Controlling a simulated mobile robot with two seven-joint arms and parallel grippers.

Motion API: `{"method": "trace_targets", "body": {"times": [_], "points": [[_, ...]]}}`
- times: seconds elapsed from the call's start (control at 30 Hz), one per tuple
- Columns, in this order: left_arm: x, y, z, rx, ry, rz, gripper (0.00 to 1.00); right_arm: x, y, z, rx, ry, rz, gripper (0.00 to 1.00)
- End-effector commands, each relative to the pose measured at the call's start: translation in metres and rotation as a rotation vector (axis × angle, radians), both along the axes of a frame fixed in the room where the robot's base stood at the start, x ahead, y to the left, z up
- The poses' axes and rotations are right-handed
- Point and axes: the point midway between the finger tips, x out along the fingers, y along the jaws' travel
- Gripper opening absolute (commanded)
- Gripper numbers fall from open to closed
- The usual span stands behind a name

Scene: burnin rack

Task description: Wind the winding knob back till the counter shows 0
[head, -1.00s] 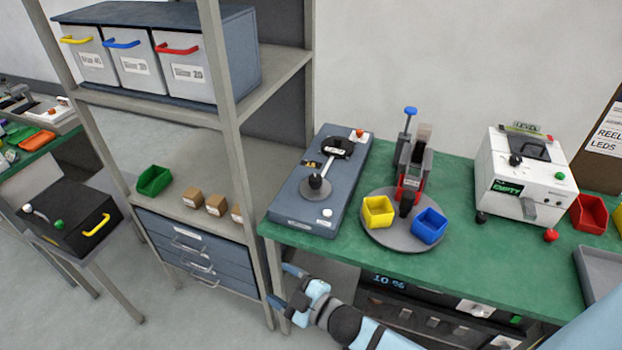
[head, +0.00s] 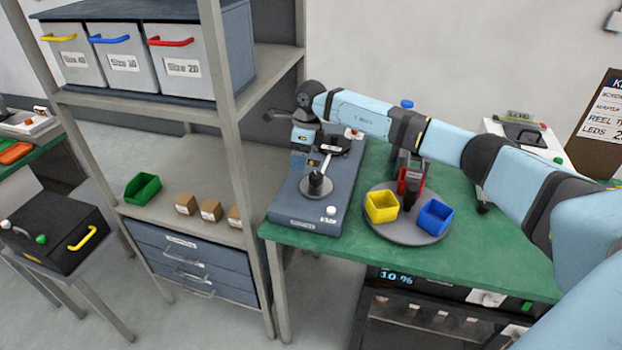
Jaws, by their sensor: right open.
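The grey-blue bench device (head: 290,209) stands at the left end of the green table. A black knob on a round grey disc (head: 316,184), which looks like the winding knob, is on its top. A small window with yellow (head: 313,163), perhaps the counter, lies just behind the knob; no number is readable. My right gripper (head: 299,164) points down over the device's left rear side, behind and left of the knob. It is open and appears apart from the knob. My left gripper is not in view.
A dark lever part (head: 336,145) and a white button (head: 331,210) are on the device. A turntable (head: 405,233) with a yellow bin (head: 381,207) and a blue bin (head: 434,217) stands to the right. A shelf post (head: 233,130) rises close on the left.

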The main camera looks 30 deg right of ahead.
Motion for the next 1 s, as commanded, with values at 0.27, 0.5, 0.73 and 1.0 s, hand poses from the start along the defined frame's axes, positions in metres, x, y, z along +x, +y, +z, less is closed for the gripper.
{"method": "trace_targets", "body": {"times": [0.27,0.5,0.73,1.0], "points": [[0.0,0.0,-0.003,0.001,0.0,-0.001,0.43,0.011,-0.064,0.033,-0.21,0.01,-0.026,0.7],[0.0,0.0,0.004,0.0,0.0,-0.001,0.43,0.01,-0.063,-0.003,-0.207,0.013,-0.025,0.7],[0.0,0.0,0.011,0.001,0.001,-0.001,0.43,0.01,-0.062,-0.053,-0.204,0.012,-0.025,0.7],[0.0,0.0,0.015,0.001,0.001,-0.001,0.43,0.011,-0.063,-0.092,-0.204,0.009,-0.026,0.7]]}}
